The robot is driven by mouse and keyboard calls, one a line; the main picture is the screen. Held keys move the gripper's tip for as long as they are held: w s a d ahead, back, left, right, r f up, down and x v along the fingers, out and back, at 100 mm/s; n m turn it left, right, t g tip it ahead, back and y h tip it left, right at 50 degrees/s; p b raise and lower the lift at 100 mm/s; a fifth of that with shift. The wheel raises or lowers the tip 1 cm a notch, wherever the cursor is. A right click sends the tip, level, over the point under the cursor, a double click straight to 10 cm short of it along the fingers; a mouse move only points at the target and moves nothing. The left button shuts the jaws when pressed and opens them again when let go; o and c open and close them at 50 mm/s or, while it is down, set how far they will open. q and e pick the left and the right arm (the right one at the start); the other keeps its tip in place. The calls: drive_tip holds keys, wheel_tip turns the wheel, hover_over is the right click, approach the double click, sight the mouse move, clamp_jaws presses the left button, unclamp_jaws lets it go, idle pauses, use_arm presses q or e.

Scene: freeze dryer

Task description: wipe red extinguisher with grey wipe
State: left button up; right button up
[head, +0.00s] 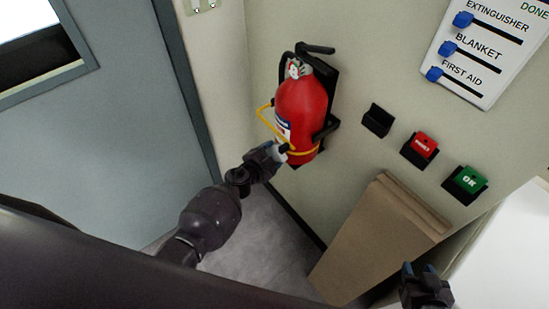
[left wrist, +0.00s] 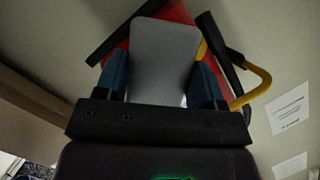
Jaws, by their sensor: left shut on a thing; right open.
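The red extinguisher (head: 300,105) hangs upright in a black bracket on the wall in the head view, with a yellow hose or strap round its lower part. My left gripper (head: 274,152) is at its lower left side. In the left wrist view my left gripper (left wrist: 160,85) is shut on the grey wipe (left wrist: 163,55), a flat pale grey piece with rounded corners. The red extinguisher (left wrist: 180,13) shows behind the wipe there, largely hidden. I cannot tell whether they touch. My right gripper (head: 425,280) is open and empty at the lower right of the head view.
A black wall holder (head: 377,120), a red block (head: 424,145) and a green OK block (head: 469,180) are right of the extinguisher. A checklist board (head: 487,50) with blue sliders hangs above. A tan box (head: 380,235) stands below. A grey door (head: 100,130) is at left.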

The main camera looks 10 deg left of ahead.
use_arm(q)
drive_tip(key=shift+w+a+r, duration=0.25)
drive_tip(key=shift+w+a, duration=0.2)
drive_tip(key=shift+w, duration=0.25)
drive_tip(key=shift+s+a+f, duration=0.1)
drive_tip(key=shift+s+a, duration=0.45)
drive_tip(key=shift+s, duration=0.15)
drive_tip(key=shift+s+a+f+p, duration=0.1)
drive_tip(key=shift+s+a+p, duration=0.3)
drive_tip(key=shift+s+a, duration=0.4)
drive_tip(key=shift+s+a+p, duration=0.35)
drive_tip(key=shift+s+a, duration=0.2)
drive_tip(key=shift+s, duration=0.35)
drive_tip(key=shift+s+a, duration=0.1)
drive_tip(key=shift+s+a, duration=0.85)
drive_tip(key=shift+s, duration=0.25)
